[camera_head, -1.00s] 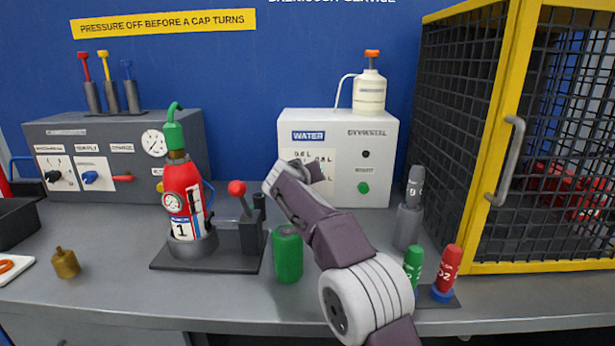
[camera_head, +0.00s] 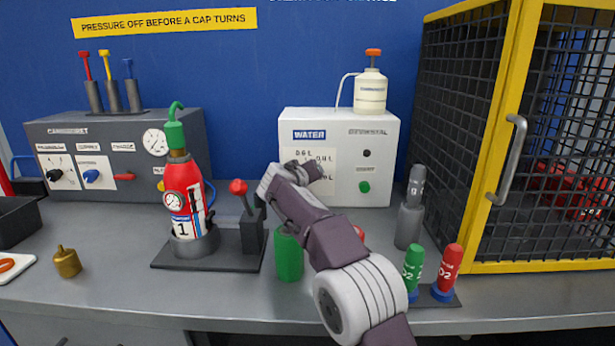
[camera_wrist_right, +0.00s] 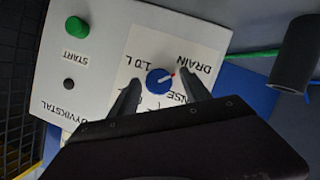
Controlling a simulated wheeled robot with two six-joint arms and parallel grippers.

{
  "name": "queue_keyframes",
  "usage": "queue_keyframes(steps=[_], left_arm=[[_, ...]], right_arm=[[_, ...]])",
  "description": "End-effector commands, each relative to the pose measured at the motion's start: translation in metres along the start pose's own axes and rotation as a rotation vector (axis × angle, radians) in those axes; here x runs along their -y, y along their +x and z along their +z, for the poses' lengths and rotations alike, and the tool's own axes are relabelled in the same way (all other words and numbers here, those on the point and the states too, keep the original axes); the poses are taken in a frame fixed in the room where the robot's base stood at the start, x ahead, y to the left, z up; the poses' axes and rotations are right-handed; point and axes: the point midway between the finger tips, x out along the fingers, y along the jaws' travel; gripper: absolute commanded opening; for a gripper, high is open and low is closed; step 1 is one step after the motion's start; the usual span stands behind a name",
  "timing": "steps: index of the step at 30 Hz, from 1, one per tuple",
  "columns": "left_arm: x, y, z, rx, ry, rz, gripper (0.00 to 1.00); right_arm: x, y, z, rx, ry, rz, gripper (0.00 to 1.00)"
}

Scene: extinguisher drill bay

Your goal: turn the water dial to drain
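The white water box (camera_head: 376,135) stands on the bench at the back wall. Its dial is hidden behind my right arm in the head view. In the right wrist view the blue dial (camera_wrist_right: 158,81) shows with a white pointer and red tip pointing right, towards the DRAIN label (camera_wrist_right: 193,64). My right gripper (camera_wrist_right: 160,84) is open, its two dark fingers on either side of the dial. I cannot tell whether they touch it. The box's green START knob (camera_wrist_right: 76,27) is to the left in this view. My left gripper is not in view.
The red extinguisher (camera_head: 184,195) stands in a holder left of my arm, beside a red-knobbed lever (camera_head: 240,188). A green cylinder (camera_head: 288,256) is close to the arm. Green (camera_head: 413,266) and red (camera_head: 448,268) cartridges stand at right, before the yellow-framed cage (camera_head: 510,140).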

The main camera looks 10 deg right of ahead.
Motion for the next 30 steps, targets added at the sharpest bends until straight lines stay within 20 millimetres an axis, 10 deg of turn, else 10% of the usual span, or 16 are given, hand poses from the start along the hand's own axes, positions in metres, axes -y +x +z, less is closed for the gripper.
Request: queue_keyframes(steps=[17, 30], left_arm=[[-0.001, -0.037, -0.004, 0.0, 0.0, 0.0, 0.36], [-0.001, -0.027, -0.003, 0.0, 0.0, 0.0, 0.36]], right_arm=[[-0.027, -0.017, -0.041, -0.003, 0.003, 0.0, 0.55], [-0.118, -0.06, -0.021, -0.002, 0.003, 0.004, 0.55]])
